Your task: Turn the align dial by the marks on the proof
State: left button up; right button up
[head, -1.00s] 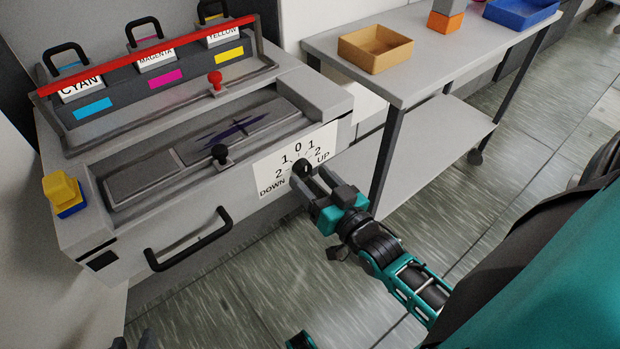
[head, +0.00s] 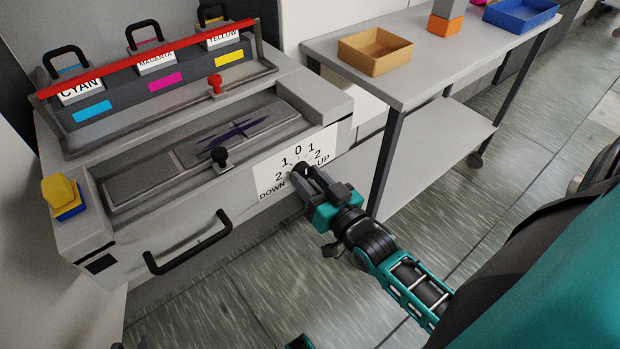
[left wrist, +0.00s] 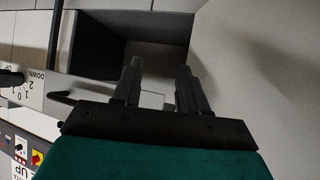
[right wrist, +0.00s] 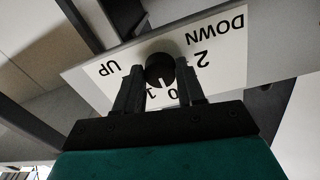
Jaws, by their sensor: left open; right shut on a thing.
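The align dial is a black knob with a white pointer line, seen in the right wrist view (right wrist: 158,70). The line points roughly between 0 and 1 on the UP side. Its white scale plate (head: 268,172) reads 2-1-0-1-2 with DOWN and UP. My right gripper (head: 306,180) is shut on the dial, a finger on each side; it also shows in the right wrist view (right wrist: 158,90). Dark purple streaks (head: 235,132) lie across the machine's grey bed; fine marks are too small to read. My left gripper (left wrist: 155,75) is open and empty, away from the dial.
Cyan, magenta and yellow cartridges (head: 80,95) stand behind a red bar (head: 150,55). A black handle (head: 190,248) juts from the machine's front. A yellow-topped block (head: 60,190) sits on its left corner. A side table (head: 435,60) holds an orange tray (head: 375,50) and a blue tray (head: 520,15).

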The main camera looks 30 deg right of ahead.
jog(key=shift+c, duration=0.4)
jog(key=shift+r+m+p, duration=0.2)
jog(key=shift+m+p, duration=1.1)
jog(key=shift+p, duration=0.15)
jog(key=shift+m+p, duration=0.7)
jog(key=shift+m, duration=0.2)
jog(key=m+p, duration=0.1)
jog(key=m, duration=0.1)
jog(key=shift+m, duration=0.3)
jog(key=m+p, duration=0.1)
jog(key=m, duration=0.1)
jog(key=shift+m+g, duration=0.3)
jog(key=m, duration=0.4)
jog(key=shift+y, duration=0.3)
jog(key=shift+m, duration=0.9)
